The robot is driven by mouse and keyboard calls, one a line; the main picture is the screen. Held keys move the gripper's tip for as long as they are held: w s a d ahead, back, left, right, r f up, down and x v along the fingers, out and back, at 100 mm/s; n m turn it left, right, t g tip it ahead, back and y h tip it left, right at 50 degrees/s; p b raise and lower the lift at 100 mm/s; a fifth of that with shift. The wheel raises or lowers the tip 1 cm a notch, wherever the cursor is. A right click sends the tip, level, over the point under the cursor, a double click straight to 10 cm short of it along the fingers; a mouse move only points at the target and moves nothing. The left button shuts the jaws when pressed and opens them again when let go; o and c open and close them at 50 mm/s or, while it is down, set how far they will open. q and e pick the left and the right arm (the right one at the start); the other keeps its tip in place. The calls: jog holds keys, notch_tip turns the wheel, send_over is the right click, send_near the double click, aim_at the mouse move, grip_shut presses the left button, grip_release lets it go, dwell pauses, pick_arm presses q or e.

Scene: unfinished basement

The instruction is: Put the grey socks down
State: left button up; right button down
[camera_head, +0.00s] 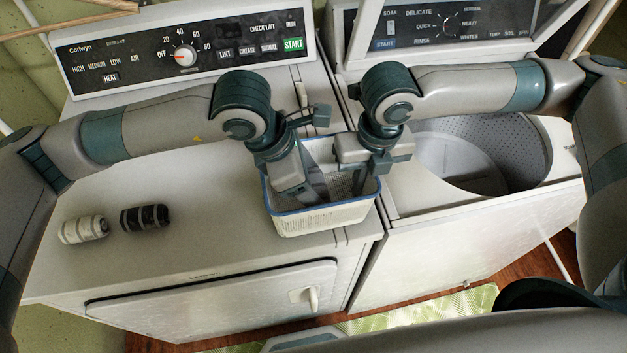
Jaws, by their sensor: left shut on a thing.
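My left gripper (304,188) reaches down into a white basket with a blue rim (325,217). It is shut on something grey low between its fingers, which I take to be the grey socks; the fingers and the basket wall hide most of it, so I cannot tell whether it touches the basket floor. My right gripper (362,178) is at the basket's right side, its fingers pointing down by the rim. Its fingertips are partly hidden, and I cannot tell whether they are open.
The basket stands at the right edge of the white dryer top (215,200). A white striped sock roll (83,230) and a black striped one (145,218) lie at the left. The washer's drum (480,155) is open at the right. The dryer top between is clear.

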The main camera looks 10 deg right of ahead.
pick_arm(q)
jog(key=shift+f, duration=0.55)
jog(key=o, duration=0.7)
jog(key=shift+o, duration=0.2)
jog(key=shift+r, duration=0.75)
jog(key=v, duration=1.1)
jog(key=shift+a+r, duration=0.2)
jog(key=shift+r, duration=0.15)
pick_arm(e)
jog(key=c, duration=1.9)
grip_release()
